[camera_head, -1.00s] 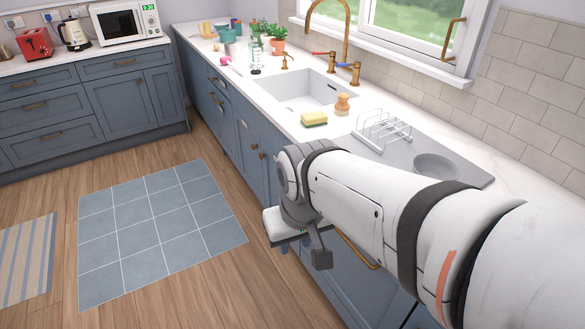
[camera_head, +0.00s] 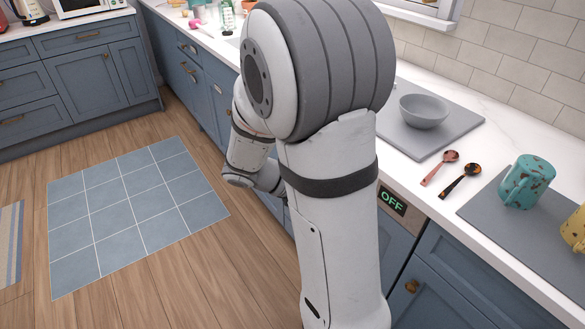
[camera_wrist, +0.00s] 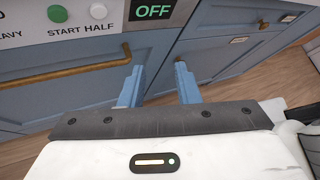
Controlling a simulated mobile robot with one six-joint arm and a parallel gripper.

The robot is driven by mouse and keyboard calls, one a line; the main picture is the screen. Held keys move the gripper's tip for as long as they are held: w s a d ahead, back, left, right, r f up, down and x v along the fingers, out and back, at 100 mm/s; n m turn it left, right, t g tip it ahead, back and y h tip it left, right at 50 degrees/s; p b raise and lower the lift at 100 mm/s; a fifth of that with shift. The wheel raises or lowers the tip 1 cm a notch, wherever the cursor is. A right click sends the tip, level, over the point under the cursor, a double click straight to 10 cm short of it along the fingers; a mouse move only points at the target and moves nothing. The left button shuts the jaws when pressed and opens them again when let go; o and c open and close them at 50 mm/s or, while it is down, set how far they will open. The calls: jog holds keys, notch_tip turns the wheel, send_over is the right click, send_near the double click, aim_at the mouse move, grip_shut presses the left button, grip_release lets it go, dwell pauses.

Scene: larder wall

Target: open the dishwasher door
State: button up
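The dishwasher's control panel with a green OFF display (camera_head: 392,201) shows right of my arm; the display and buttons also show in the wrist view (camera_wrist: 153,11). In the wrist view, the blue dishwasher door (camera_wrist: 60,96) is shut, with a horizontal brass bar handle (camera_wrist: 75,70) across its top. My gripper (camera_wrist: 158,78) is open with nothing visible between its fingers. Its left fingertip appears just below the right end of the handle; I cannot tell whether they touch. In the head view my arm hides the handle, most of the door and the gripper.
The worktop holds a grey bowl (camera_head: 424,110), two spoons (camera_head: 440,168), a teal mug (camera_head: 527,182) and part of a yellow mug (camera_head: 575,230). Blue cabinets (camera_head: 450,290) flank the dishwasher.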

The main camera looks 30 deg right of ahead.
jog(key=w+d+f+n+t+h+b, duration=0.2)
jog(key=w+f+n+t+h+b, duration=0.65)
jog(key=w+f+n, duration=0.85)
jog(key=d+r, duration=0.1)
jog(key=d, duration=0.1)
jog(key=s+d+r+n, duration=0.1)
jog(key=d, duration=0.2)
jog(key=d+r+n+g+b, duration=0.1)
jog(key=d, duration=0.1)
jog(key=shift+s+d+h, duration=0.15)
jog(key=shift+s+h, duration=0.1)
jog(key=shift+s, duration=0.05)
jog(key=shift+c, duration=0.6)
grip_shut()
